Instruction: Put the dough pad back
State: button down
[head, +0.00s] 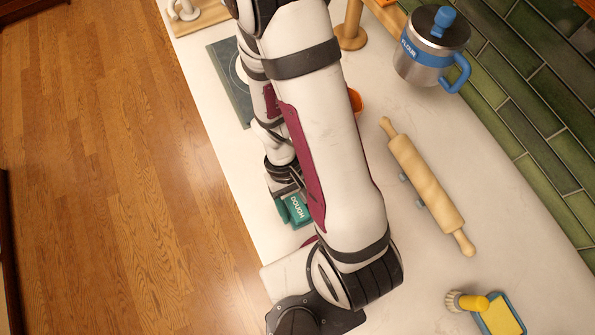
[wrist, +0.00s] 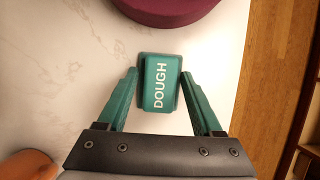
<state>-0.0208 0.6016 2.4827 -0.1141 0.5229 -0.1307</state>
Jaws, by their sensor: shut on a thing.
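The dough pad (wrist: 160,85) is a green block with white "DOUGH" lettering and a dark base. My gripper (wrist: 160,76) has its two green fingers closed on the pad's sides in the wrist view. In the head view the pad (head: 297,208) shows near the counter's left edge, beside my forearm. My gripper (head: 285,195) is partly hidden there by my own arm. The pad is over the pale counter (wrist: 75,60); I cannot tell whether it touches the surface.
A dark board (head: 229,80) lies farther up the counter, beside my arm. An orange bowl (head: 355,101) is partly hidden. A rolling pin (head: 425,182), flour canister (head: 432,45), yellow-handled brush (head: 468,302) and blue tray (head: 518,318) stand right. The counter edge drops to wooden floor (head: 110,170).

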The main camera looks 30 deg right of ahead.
jog(key=shift+f, duration=0.15)
jog(key=shift+c, duration=0.2)
grip_release()
jog(key=v, duration=1.3)
notch_tip(320, 180, up, 5)
jog(key=m+t, duration=0.2)
send_over(288, 198)
jog(key=s+a+r+m+t+y, duration=0.1)
jog(key=s+a+r+m+t, duration=0.1)
jog(key=s+r+m, duration=0.1)
jog(key=shift+s+r+m+y, duration=0.35)
jog(key=shift+s+r, duration=0.45)
jog(key=shift+s, duration=0.3)
